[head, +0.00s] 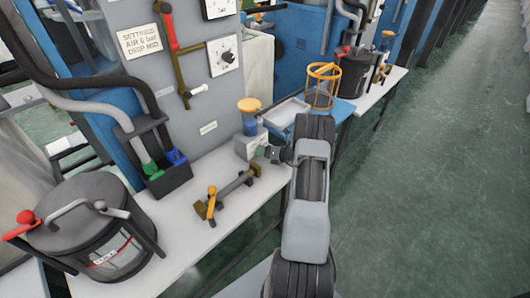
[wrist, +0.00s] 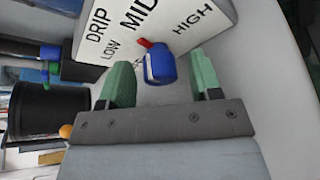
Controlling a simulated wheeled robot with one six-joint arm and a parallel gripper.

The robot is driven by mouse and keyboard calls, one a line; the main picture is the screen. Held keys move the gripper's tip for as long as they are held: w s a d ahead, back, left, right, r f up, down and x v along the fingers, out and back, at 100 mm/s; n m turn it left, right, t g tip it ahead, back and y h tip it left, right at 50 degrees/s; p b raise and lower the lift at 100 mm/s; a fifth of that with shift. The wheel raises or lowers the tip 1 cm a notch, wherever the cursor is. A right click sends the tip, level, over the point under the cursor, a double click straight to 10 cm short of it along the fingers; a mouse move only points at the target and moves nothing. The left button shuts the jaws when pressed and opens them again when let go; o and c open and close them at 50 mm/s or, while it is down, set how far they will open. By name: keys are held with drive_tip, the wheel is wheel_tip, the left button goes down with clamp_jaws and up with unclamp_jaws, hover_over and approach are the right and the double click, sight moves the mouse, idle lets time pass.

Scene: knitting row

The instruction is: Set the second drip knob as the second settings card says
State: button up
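A settings card (head: 142,40) on the grey machine panel reads "SETTINGS AIR 6 bar DRIP MID". A pale drip block (head: 247,148) stands below a blue bowl with a yellow cap (head: 249,106). In the wrist view its white plate (wrist: 172,28) reads DRIP, LOW, MID, HIGH. The blue drip knob (wrist: 160,67) has a red pointer, which leans up and left, roughly to MID or a little towards LOW; I cannot tell exactly. My gripper (wrist: 163,83) is open, its green fingers on either side of the knob with gaps. In the head view my gripper (head: 272,153) hides the knob.
The green floor at right is clear.

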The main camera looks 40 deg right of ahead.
drive_tip(key=shift+s, duration=0.1)
drive_tip(key=v, duration=1.3)
drive_tip(key=shift+s+d+r, duration=0.15)
drive_tip(key=shift+s+d, duration=0.05)
drive_tip(key=shift+s, duration=0.05)
